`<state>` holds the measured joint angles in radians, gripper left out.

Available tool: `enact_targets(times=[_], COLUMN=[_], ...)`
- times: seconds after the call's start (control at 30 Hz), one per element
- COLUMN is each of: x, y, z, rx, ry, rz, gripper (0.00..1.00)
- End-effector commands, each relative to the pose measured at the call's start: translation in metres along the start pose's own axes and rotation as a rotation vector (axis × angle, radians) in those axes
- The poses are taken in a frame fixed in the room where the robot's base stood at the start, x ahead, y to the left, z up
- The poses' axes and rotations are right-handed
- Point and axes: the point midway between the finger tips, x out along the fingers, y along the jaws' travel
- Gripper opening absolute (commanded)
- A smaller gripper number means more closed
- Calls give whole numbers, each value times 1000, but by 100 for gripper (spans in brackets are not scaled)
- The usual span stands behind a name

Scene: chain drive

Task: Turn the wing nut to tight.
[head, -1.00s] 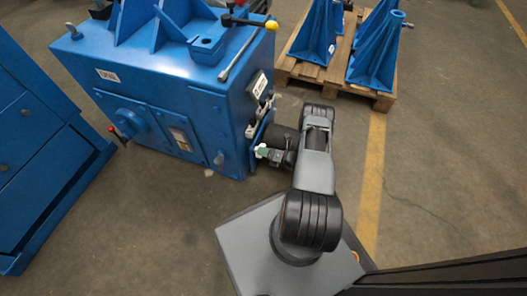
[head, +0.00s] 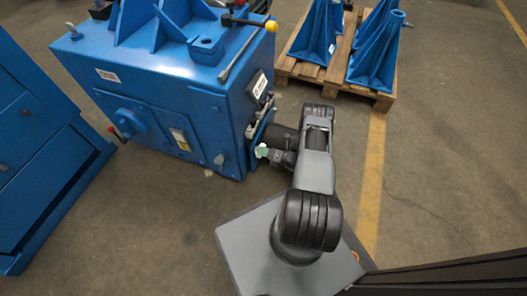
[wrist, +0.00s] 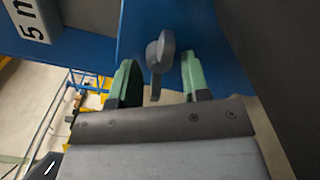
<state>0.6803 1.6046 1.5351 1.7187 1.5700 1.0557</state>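The grey wing nut (wrist: 160,58) shows in the wrist view against a blue panel, its wings running up and down in the picture. My gripper (wrist: 160,80) has two green-padded fingers, one on each side of the wing nut. The fingers stand apart with a visible gap to the nut on both sides, so it is open. In the head view my gripper (head: 263,152) is at the right side of the blue machine (head: 165,80). The wing nut cannot be made out there.
A pallet (head: 350,80) with blue brackets (head: 378,50) stands behind to the right. A blue cabinet (head: 40,140) stands at the left. A lever with a yellow knob (head: 271,26) sits on top of the machine. The floor at right is clear.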

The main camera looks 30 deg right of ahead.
Motion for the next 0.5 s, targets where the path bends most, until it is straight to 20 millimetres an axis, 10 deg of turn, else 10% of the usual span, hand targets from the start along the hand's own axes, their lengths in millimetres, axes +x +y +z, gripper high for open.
enact_targets(times=[0.5], x=[-37], y=[1], z=[2], rx=[0], ry=[-6], rz=[-3], gripper=[42])
